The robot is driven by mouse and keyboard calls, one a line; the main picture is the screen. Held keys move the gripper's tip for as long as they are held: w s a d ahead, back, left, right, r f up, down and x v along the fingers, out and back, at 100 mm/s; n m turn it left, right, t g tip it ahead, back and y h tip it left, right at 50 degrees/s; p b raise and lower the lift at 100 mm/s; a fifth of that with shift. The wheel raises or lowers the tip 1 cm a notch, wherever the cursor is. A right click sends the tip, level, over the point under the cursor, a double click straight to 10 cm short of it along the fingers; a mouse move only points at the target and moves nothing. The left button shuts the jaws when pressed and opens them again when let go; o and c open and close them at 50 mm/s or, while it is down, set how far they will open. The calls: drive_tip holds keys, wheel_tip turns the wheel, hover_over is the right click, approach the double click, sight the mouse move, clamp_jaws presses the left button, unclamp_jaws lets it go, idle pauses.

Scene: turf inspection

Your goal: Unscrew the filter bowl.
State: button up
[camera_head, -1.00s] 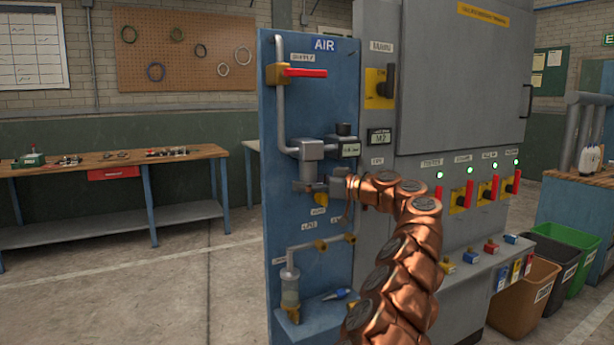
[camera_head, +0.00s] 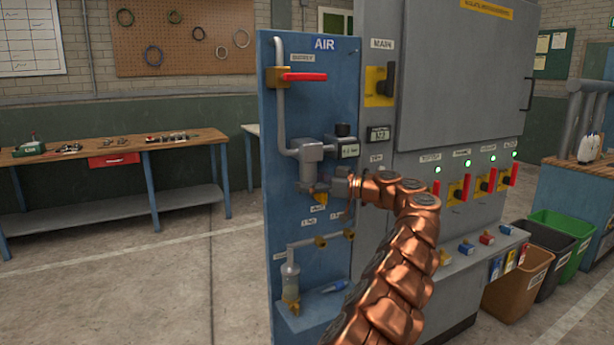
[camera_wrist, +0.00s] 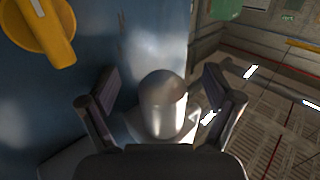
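The blue air panel (camera_head: 285,220) carries a grey filter housing (camera_head: 311,152) below a bent pipe. A shiny metal cylinder with a rounded end, which looks like the filter bowl (camera_wrist: 162,105), shows in the wrist view. My gripper (camera_wrist: 163,98) is open around it, one finger on each side, with visible gaps. In the head view my gripper (camera_head: 328,186) is at the lower part of the housing, small and partly merged with it, so contact cannot be told there. A yellow knob (camera_wrist: 42,28) is at upper left in the wrist view.
A red-handled valve (camera_head: 303,77) is above the housing. Below are pipework and a clear bowl (camera_head: 290,283). The grey cabinet (camera_head: 450,90) stands close on the right. Bins (camera_head: 517,282) stand on the floor.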

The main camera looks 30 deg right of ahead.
drive_tip(key=shift+y+p, duration=0.3)
drive_tip(key=shift+p, duration=0.5)
drive_tip(key=shift+r+n+g+p, duration=0.15)
drive_tip(key=shift+n+g+p, duration=0.3)
drive_tip(key=shift+p, duration=0.35)
drive_tip(key=shift+n+g+y+p, duration=0.35)
drive_tip(key=shift+y+p, duration=0.35)
drive_tip(key=shift+p, duration=0.35)
drive_tip(key=shift+f, duration=0.2)
